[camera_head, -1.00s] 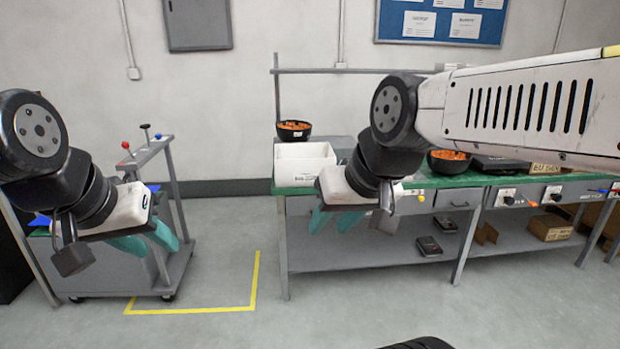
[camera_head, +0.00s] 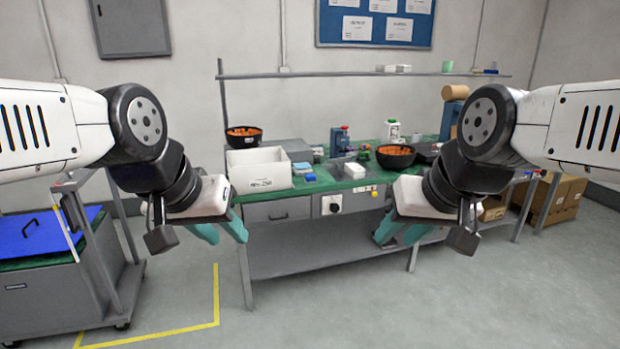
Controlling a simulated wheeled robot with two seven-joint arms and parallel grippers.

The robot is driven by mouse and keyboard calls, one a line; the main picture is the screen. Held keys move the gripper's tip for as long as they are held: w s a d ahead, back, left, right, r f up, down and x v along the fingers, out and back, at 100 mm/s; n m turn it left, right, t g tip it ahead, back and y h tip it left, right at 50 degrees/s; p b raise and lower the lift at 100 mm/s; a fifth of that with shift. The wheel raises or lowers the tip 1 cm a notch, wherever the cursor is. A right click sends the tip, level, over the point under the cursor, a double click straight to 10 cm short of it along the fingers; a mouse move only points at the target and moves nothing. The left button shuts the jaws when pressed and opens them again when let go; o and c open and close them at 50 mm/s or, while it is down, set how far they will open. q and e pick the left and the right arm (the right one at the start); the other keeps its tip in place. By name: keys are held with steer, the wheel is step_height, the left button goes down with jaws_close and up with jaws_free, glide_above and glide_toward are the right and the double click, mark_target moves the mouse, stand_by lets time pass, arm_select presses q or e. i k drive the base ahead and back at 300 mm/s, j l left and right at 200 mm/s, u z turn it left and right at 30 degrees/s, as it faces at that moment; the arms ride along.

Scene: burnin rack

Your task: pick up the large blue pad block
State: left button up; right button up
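No item is clearly the large blue pad block. A small light-blue block (camera_head: 305,168) lies on the green bench top (camera_head: 335,184), right of a white bin. A larger flat blue panel (camera_head: 42,236) with a black handle lies on the cart at left. My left gripper (camera_head: 222,230) hangs in front of the bench's left end, its teal fingers apart and nothing seen between them. My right gripper (camera_head: 400,234) hangs in front of the bench further right, fingers also apart and empty. Both are apart from the bench.
The white bin (camera_head: 259,170), black bowls with orange contents (camera_head: 396,155) and a blue-and-red device (camera_head: 341,141) stand on the bench. The grey cart (camera_head: 110,262) is at left. Cardboard boxes (camera_head: 558,198) are at right. Floor between cart and bench is clear.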

mark_target(309, 178)
steer(key=i+l, duration=0.15)
steer(key=i, duration=0.35)
steer(key=i+l, duration=0.2)
steer(key=i, duration=0.3)
steer(key=i+l, duration=0.15)
steer(key=i, duration=0.35)
steer(key=i+l, duration=0.2)
steer(key=i, duration=0.3)
steer(key=i+l, duration=0.15)
steer(key=i, duration=0.4)
